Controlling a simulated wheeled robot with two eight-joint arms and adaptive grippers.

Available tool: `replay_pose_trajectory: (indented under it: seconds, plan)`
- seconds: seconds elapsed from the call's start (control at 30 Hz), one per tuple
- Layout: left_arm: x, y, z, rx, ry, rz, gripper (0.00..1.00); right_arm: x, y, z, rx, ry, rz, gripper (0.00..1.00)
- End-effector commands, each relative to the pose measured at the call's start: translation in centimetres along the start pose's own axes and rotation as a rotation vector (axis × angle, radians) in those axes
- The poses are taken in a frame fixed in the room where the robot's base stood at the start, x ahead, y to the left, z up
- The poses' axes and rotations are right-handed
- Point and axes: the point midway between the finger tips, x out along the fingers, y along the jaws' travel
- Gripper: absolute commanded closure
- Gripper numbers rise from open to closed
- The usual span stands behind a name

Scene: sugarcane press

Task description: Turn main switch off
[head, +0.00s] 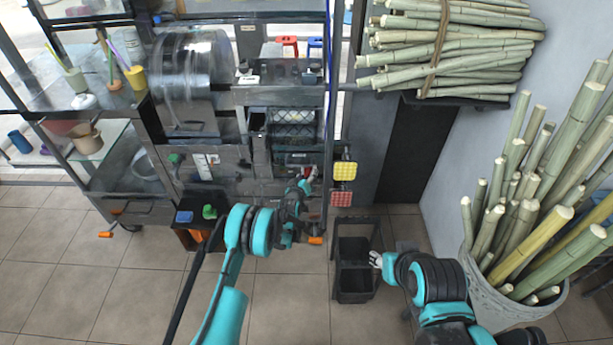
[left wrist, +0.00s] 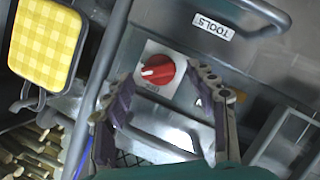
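The main switch is a red rotary knob (left wrist: 157,71) on a white square plate, mounted on a grey metal panel in the left wrist view. In the head view the red knob (head: 311,173) shows small at the lower right of the press. My left gripper (left wrist: 162,88) is open, with its two fingers apart on either side of the knob's plate. The knob is between and beyond the fingertips; I cannot tell whether they touch it. In the head view my left gripper (head: 303,184) is right at the press front. My right gripper (head: 376,259) is low at the right, too small to read.
A drawer labelled TOOLS (left wrist: 213,28) with a handle is beside the switch. A yellow checked pad (head: 343,171) and a red checked pad (head: 341,199) hang at the press's right edge. A dark rack (head: 352,268) stands on the floor. A cane basket (head: 520,312) is at the right.

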Motion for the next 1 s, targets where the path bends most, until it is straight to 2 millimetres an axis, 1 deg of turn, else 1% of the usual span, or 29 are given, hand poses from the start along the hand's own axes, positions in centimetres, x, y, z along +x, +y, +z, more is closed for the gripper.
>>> replay_pose_trajectory:
  seconds: [0.17, 0.27, 0.37, 0.6, 0.7, 0.83, 1.0]
  plan:
    - [-0.1, 0.0, 0.0, 0.000, 0.000, 0.000, 0.43, 0.0, 0.0, 0.0, 0.000, 0.000, 0.000, 0.60]
    - [-0.8, 0.0, 0.0, 0.000, 0.000, 0.000, 0.43, 0.0, 0.0, 0.0, 0.000, 0.000, 0.000, 0.60]
    - [-2.5, 0.0, -0.1, 0.000, 0.000, 0.000, 0.43, 0.0, 0.0, 0.0, 0.000, 0.000, 0.000, 0.60]
    - [-7.8, 0.0, 0.0, 0.000, 0.000, -0.001, 0.43, 0.0, 0.0, 0.0, 0.000, 0.000, 0.000, 0.60]
    - [-9.7, 0.0, 0.0, -0.001, 0.000, 0.000, 0.43, 0.0, 0.0, 0.0, 0.000, 0.000, 0.000, 0.60]
    - [-11.2, 0.0, 0.0, 0.000, 0.000, 0.000, 0.43, 0.0, 0.0, 0.0, 0.000, 0.000, 0.000, 0.60]
    - [-12.0, 0.0, 0.0, 0.000, 0.000, 0.000, 0.43, 0.0, 0.0, 0.0, 0.000, 0.000, 0.000, 0.60]
